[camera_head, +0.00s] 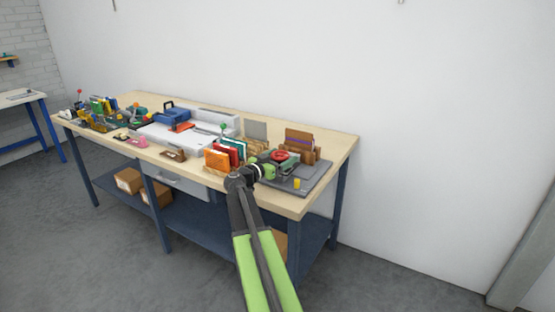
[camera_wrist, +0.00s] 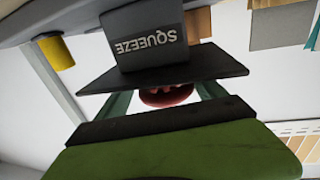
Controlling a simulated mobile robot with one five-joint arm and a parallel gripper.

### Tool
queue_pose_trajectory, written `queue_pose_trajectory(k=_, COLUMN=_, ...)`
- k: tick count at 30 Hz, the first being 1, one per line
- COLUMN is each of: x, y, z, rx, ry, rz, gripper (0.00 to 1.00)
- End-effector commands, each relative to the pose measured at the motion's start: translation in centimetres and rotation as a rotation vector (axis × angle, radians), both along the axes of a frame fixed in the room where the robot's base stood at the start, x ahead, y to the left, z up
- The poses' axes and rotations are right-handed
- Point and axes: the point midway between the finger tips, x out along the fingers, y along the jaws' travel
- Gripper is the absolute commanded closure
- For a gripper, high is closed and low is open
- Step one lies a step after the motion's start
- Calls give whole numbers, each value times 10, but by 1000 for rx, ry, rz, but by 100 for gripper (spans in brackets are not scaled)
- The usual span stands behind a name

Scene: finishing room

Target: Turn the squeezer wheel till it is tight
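The squeezer stands near the right end of the workbench in the head view, with its red wheel (camera_head: 280,155) on top. My gripper (camera_head: 266,171) is at its left front side, close to it; whether they touch cannot be told. In the wrist view a grey block marked SQUEEZE (camera_wrist: 151,38) shows upside down against a dark plate (camera_wrist: 160,75). Part of the red wheel (camera_wrist: 166,95) shows beyond the plate, between two dark green uprights. A dark bar and a broad green surface fill the bottom. The gripper's fingertips cannot be made out clearly.
A yellow cylinder (camera_head: 297,183) stands on the grey board (camera_head: 314,178) at the bench's right front. Orange and red upright pieces (camera_head: 217,160) stand left of my gripper, and a brown holder (camera_head: 300,142) stands behind the wheel. The floor right of the bench is clear.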

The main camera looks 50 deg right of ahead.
Motion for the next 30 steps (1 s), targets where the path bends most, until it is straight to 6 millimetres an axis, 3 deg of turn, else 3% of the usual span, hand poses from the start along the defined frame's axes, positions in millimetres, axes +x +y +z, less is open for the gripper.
queue_pose_trajectory(k=10, x=2, y=2, z=0, rx=-1, ry=0, rz=6, gripper=12)
queue_pose_trajectory(k=14, x=1, y=14, z=1, rx=-1, ry=0, rz=8, gripper=12)
queue_pose_trajectory(k=30, x=-12, y=152, z=0, rx=-1, ry=0, rz=8, gripper=12)
